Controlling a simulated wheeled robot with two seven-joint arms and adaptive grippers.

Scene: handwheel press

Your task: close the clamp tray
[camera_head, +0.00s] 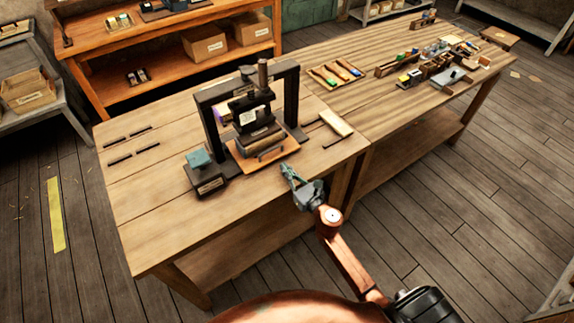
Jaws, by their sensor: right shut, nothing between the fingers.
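The black handwheel press (252,112) stands upright on the wooden workbench under a dark gantry frame (290,100). My right gripper (285,167) is shut and empty, just in front and to the right of the tray, near the bench's front edge. I cannot tell from this view whether its tips touch the tray. My left gripper is not in view.
A teal block on a dark base (201,172) stands left of the press. A pale wooden block (335,122) lies to the right. Dark slots mark the bench's left part, which is otherwise clear. A second table (400,100) with small tools adjoins at the right.

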